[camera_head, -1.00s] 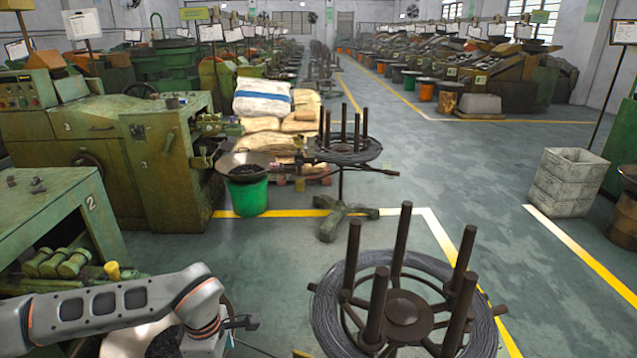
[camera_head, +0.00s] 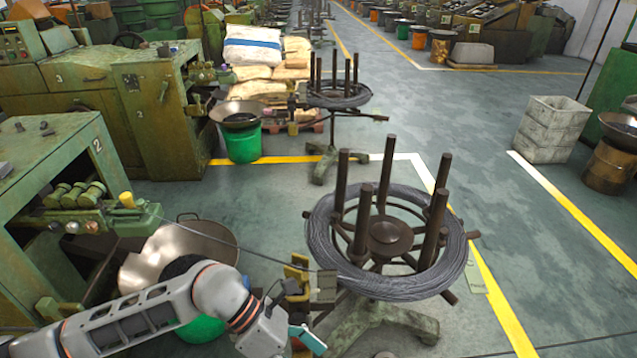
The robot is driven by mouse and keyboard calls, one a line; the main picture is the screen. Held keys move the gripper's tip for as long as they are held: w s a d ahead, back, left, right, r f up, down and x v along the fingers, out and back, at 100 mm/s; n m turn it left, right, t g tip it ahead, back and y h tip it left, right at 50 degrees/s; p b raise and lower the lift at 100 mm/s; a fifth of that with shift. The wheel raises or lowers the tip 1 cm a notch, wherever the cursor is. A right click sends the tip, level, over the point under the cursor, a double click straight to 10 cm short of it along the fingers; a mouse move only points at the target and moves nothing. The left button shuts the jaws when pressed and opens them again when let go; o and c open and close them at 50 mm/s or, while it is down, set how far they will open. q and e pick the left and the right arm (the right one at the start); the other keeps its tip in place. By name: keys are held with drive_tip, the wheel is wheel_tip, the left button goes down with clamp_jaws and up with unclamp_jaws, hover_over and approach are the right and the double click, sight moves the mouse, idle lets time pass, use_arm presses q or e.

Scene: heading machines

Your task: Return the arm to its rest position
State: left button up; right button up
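My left arm (camera_head: 150,313) reaches in from the lower left. It ends in a light grey wrist with an orange ring, at the bottom centre. My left gripper (camera_head: 290,338) is at its end, partly cut off by the lower edge, with a small teal piece beside it. I cannot make out its fingers or whether it holds anything. It is just in front of and below the yellow and grey wire guide (camera_head: 310,284) beside the near wire stand (camera_head: 390,235). My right gripper is out of view.
The near stand carries a grey wire coil (camera_head: 325,240) and several upright posts. Green machine 2 (camera_head: 50,180) stands at the left, with a metal pan (camera_head: 195,245) beside it. A second wire stand (camera_head: 338,92) is farther back.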

use_arm(q)
drive_tip(key=s+d+r+n+h, duration=0.1)
drive_tip(key=d+r+n+h, duration=0.4)
drive_tip(key=d+r+h, duration=0.15)
drive_tip(key=w+r+n+t+h, duration=0.4)
drive_tip(key=w+r+n+t, duration=0.4)
drive_tip(key=n, duration=0.4)
drive_tip(key=w+a+f+n+t+y, duration=0.45)
drive_tip(key=a+n+t, duration=0.25)
drive_tip(key=n+t, duration=0.35)
drive_tip(key=a+f+n+y, duration=0.9)
drive_tip(key=a+f+n, duration=0.2)
drive_tip(key=f+n, duration=0.15)
drive_tip(key=s+a+f+n+g+y, duration=0.3)
drive_tip(key=s+a+f+n, duration=0.3)
drive_tip(key=f, duration=0.8)
drive_tip(key=s+a, duration=0.3)
drive_tip(key=s, duration=0.1)
drive_tip(key=shift+s+f+n+g+y, duration=0.2)
drive_tip(key=shift+n+g+y, duration=0.1)
drive_tip(key=shift+n+g, duration=0.1)
drive_tip(key=shift+a, duration=0.1)
